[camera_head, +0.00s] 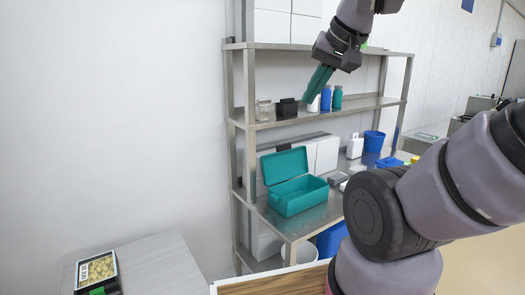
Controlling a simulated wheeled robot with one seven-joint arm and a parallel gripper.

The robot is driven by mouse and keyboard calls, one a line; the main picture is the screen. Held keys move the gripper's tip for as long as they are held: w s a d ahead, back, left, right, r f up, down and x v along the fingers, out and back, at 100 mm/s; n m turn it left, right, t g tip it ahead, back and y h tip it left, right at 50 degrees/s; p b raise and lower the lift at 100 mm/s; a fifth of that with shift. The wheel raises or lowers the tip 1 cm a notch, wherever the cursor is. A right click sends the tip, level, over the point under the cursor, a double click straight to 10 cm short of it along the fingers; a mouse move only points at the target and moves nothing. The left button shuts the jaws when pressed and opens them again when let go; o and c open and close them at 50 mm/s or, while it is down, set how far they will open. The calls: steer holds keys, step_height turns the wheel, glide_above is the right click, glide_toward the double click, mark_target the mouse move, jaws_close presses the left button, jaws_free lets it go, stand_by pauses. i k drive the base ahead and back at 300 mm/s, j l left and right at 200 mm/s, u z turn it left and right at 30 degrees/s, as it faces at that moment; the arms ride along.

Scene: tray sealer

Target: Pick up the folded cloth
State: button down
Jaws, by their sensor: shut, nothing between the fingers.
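My gripper (311,98) shows at the top centre, its teal fingers closed together and pointing down and left. It appears in front of the upper shelf, with nothing visible in it. I cannot clearly make out the folded cloth. A small flat blue item (390,162) lies on the steel bench at the right, partly behind my arm; it is too small to tell whether it is the cloth. My gripper is well above and left of it in the picture.
A steel shelf (285,121) holds a jar, a black item and several bottles. An open teal box (298,200) stands on the steel bench (290,228) below. A blue bucket (374,141) is further back. A grey table (150,262) with a food tray (97,270) is lower left.

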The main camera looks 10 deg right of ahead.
mark_target(336, 179)
steer(key=k+z, duration=0.15)
steer(key=z, duration=0.4)
steer(key=i+z, duration=0.15)
steer(key=z, duration=0.2)
steer(key=k+j, duration=0.1)
steer(key=k, duration=0.55)
steer(key=i+l+u, duration=0.1)
steer(key=u, duration=1.35)
steer(key=i+l, duration=0.15)
steer(key=l, duration=0.45)
steer(key=i+l, duration=0.1)
steer(key=l, duration=0.55)
steer(key=i+l, duration=0.15)
steer(key=l, duration=0.45)
steer(key=i+l, duration=0.15)
steer(key=l, duration=0.45)
steer(key=i+l, duration=0.15)
steer(key=l, duration=0.45)
steer(key=i+l, duration=0.1)
steer(key=l, duration=0.55)
steer(key=i+l+u, duration=0.1)
steer(key=l, duration=0.5)
steer(key=i+l, duration=0.15)
steer(key=l, duration=0.45)
